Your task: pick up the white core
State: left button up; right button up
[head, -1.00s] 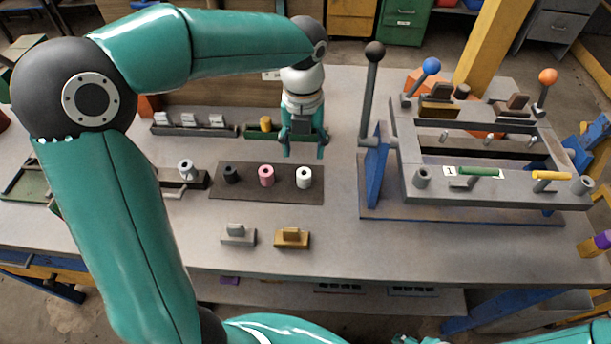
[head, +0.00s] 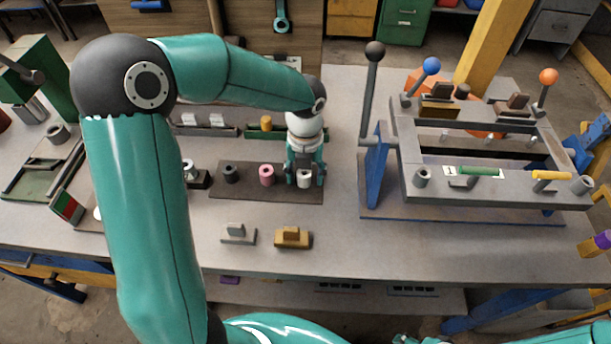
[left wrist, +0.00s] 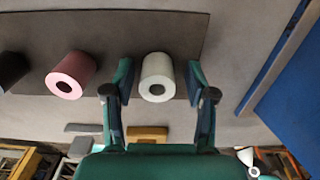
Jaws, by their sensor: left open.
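The white core (head: 304,180) is a short upright cylinder with a hole in its top. It stands at the right end of a dark mat (head: 250,196). My left gripper (head: 305,178) is open and low over the mat, with a finger on each side of the white core. In the left wrist view, the white core (left wrist: 157,76) sits between the two open fingers (left wrist: 158,88), with a visible gap on each side.
A pink core (head: 267,175) and a black core (head: 231,174) stand left of the white one on the mat. A grey frame fixture (head: 400,165) with levers stands to the right. Grey (head: 238,237) and yellow (head: 292,240) blocks lie in front.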

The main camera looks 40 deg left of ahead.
pick_arm(q)
grip_shut()
jog(key=shift+r, duration=0.15)
